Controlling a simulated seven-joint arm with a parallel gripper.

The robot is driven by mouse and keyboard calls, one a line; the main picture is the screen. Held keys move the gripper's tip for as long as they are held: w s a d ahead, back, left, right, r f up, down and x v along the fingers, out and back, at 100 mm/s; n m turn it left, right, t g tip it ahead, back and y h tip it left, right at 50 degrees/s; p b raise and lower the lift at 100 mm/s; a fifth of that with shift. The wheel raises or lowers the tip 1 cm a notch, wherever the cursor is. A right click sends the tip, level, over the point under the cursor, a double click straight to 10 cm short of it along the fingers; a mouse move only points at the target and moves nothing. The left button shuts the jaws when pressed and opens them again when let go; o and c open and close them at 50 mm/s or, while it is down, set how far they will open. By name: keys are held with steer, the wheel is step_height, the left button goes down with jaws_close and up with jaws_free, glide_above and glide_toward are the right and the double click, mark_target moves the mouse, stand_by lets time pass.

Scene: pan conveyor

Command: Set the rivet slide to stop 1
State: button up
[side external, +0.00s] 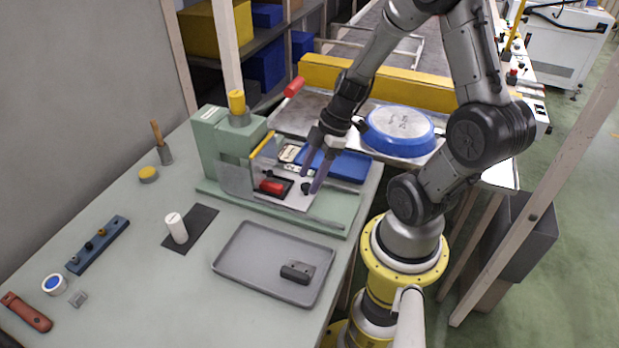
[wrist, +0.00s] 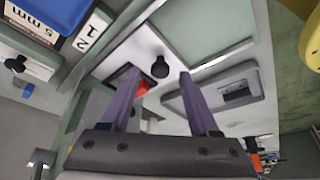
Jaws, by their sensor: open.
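The rivet slide (side external: 296,203) is a pale plate low in the green press (side external: 222,150), with a black knob (side external: 306,188) on it. In the wrist view the black knob (wrist: 160,67) shows in the gap between my fingertips. My gripper (side external: 312,178) is open and points down just above the knob; I cannot tell whether the fingers reach around it. White stop labels reading 2 and 1 (wrist: 91,30) are at the upper left of the wrist view. Which stop the slide is at cannot be told.
A red block (side external: 271,187) is beside the knob. A blue tray (side external: 345,166) and a blue-rimmed pan (side external: 399,130) lie behind. A grey tray (side external: 240,262) holding a dark block (side external: 297,272) is in front.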

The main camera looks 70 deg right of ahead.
steer(key=shift+w+a+f, duration=0.15)
steer(key=shift+f, duration=0.4)
jaws_close()
stand_by(1.1)
